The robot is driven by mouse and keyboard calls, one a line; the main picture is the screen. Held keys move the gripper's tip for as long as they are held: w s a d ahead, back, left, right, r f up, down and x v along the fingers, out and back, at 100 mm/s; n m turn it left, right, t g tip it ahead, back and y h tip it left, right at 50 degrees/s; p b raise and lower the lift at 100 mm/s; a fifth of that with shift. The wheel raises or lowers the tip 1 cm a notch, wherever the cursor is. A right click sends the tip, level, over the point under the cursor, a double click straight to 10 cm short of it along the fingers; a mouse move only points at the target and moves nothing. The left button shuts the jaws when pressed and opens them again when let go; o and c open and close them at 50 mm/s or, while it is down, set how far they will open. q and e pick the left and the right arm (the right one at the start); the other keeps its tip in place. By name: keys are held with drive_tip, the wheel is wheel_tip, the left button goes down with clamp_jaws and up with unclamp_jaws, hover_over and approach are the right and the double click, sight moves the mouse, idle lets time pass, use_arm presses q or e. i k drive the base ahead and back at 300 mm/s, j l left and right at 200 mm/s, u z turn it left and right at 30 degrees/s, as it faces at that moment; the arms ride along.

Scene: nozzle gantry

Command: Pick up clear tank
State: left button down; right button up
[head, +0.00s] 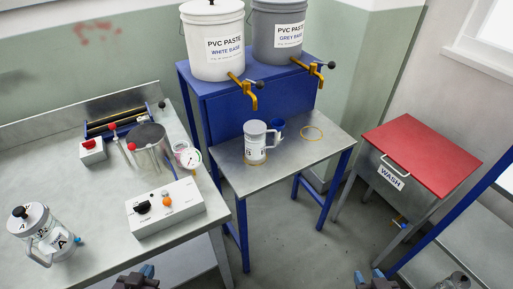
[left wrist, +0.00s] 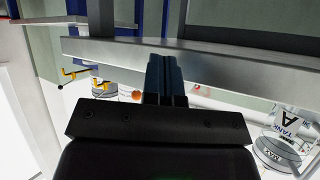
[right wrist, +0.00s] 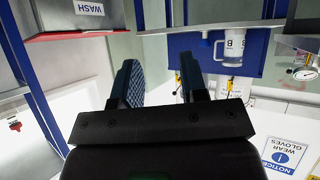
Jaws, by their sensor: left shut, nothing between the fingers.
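A tank with a black knob on its lid, a handle and a letter A label (head: 41,232) stands upright on the left bench. It also shows at the right of the left wrist view (left wrist: 285,135), looking see-through with "TANK" and "MAX" marks. My right gripper (head: 375,281) is open and empty, low at right.
The left bench (head: 75,172) also holds a control box (head: 166,208), a clear cylinder (head: 150,148) and a gauge (head: 189,157). Paste buckets (head: 212,45) stand behind. A red-topped wash stand (head: 424,153) is at right.

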sight(255, 130)
drive_tip(key=k+j+u, duration=0.1)
drive_tip(key=k+u, duration=0.2)
drive_tip(key=u, duration=0.15)
drive_tip(key=k+j+u, duration=0.2)
drive_tip(key=u, duration=0.2)
drive_tip(key=k, duration=0.05)
